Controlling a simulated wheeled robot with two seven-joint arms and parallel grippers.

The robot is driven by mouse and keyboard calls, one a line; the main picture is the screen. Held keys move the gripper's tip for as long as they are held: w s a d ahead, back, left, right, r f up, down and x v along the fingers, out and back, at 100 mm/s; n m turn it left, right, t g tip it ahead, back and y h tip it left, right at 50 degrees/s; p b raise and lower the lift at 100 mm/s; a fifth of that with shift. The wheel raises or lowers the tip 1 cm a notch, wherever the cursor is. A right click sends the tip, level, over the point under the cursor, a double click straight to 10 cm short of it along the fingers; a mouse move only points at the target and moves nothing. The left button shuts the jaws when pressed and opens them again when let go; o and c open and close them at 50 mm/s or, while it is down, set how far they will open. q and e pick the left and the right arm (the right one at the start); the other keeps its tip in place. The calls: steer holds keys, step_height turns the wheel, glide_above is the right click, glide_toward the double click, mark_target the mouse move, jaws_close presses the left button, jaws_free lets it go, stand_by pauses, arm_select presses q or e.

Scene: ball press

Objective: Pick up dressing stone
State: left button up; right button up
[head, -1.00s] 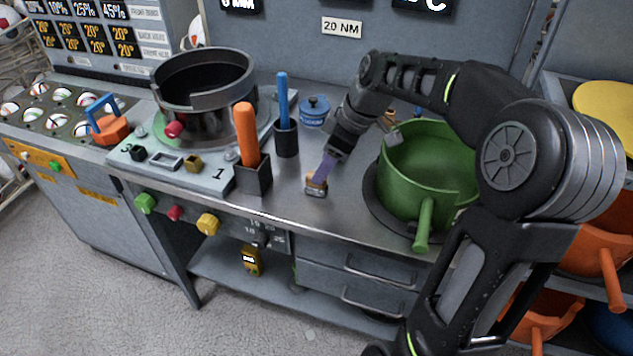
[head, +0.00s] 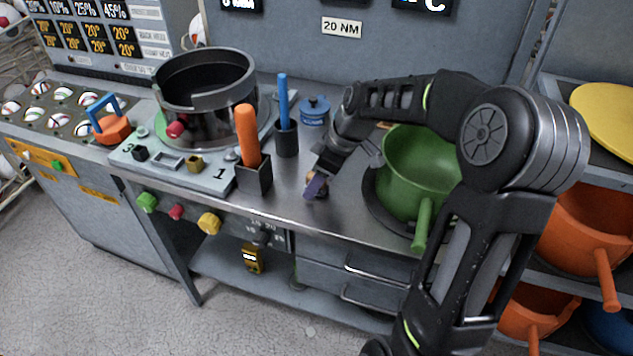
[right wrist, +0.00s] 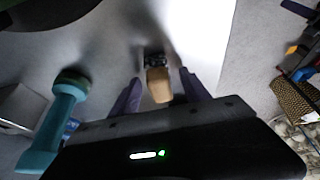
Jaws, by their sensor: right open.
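The dressing stone (right wrist: 158,86) is a small tan block with a dark end, lying on the steel worktop in the right wrist view. In the head view it is mostly hidden behind my right gripper (head: 315,186), near the worktop's front edge. In the right wrist view my right gripper (right wrist: 160,80) is open, with its two purple fingers on either side of the stone. Gaps show between the stone and both fingers, and I cannot tell how far the stone is below them. My left gripper is not in view.
A green pot (head: 428,170) with a handle stands right of the gripper, under my right arm. A black holder (head: 253,178) with an orange-handled tool and a blue-handled tool (head: 284,100) stand to the left. A small blue lidded pot (head: 315,111) is behind.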

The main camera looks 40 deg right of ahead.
steer(key=shift+c, duration=0.5)
jaws_close()
stand_by(0.3)
